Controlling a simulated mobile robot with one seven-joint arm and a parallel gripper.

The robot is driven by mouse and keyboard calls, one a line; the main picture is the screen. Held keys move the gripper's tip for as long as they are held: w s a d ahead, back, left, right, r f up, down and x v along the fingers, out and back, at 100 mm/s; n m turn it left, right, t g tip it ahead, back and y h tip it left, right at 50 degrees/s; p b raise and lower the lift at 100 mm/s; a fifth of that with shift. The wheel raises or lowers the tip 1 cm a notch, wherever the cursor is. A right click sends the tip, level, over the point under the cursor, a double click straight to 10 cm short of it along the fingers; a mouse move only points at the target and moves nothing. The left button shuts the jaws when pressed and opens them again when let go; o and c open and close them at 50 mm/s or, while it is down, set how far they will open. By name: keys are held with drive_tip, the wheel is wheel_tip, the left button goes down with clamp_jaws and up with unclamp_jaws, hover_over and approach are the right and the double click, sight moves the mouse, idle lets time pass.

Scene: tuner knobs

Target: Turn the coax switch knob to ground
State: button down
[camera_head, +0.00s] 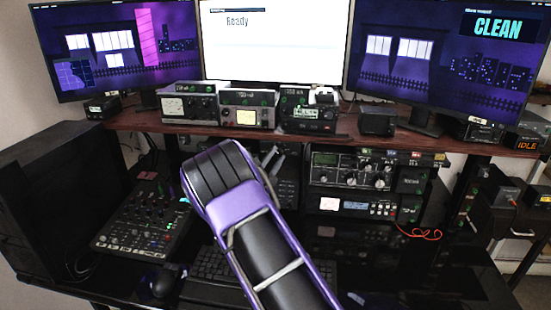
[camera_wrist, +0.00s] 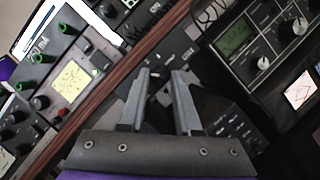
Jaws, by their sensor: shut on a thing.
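The coax switch (camera_wrist: 172,46) is a dark panel with small white marks, near the middle of the wrist view. Its small dark knob (camera_wrist: 160,75) sits between my gripper's fingertips and is largely hidden by them. My gripper (camera_wrist: 161,74) has its two grey fingers on either side of the knob, closed on it with a narrow gap between them. In the head view my gripper (camera_head: 271,156) reaches under the wooden shelf, partly behind my purple arm. The knob cannot be made out there, and its pointer direction is not clear in either view.
The wooden shelf edge (camera_head: 400,141) runs just above my gripper. A radio with dials (camera_head: 350,171) stands close on the right. A mixer (camera_head: 143,222) lies at the lower left. Small radios (camera_head: 247,108) and three monitors stand above on the shelf.

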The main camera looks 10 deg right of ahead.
drive_tip(key=shift+f+n, duration=0.1)
drive_tip(key=shift+n, duration=0.3)
drive_tip(key=n+t+y+b, duration=0.1)
drive_tip(key=n, duration=0.2)
drive_tip(key=shift+f+t, duration=0.1)
drive_tip(key=shift+t, duration=0.3)
drive_tip(key=shift+s+d+n+t+y+p, duration=0.25)
drive_tip(key=shift+n+t+y, duration=0.4)
drive_tip(key=shift+n, duration=1.15)
drive_tip(key=shift+w+n+t+y+p, duration=0.15)
drive_tip(key=shift+n+t+y+p, duration=0.45)
drive_tip(key=shift+n, duration=1.2)
drive_tip(key=c, duration=0.6)
unclamp_jaws()
drive_tip(key=shift+s, duration=0.1)
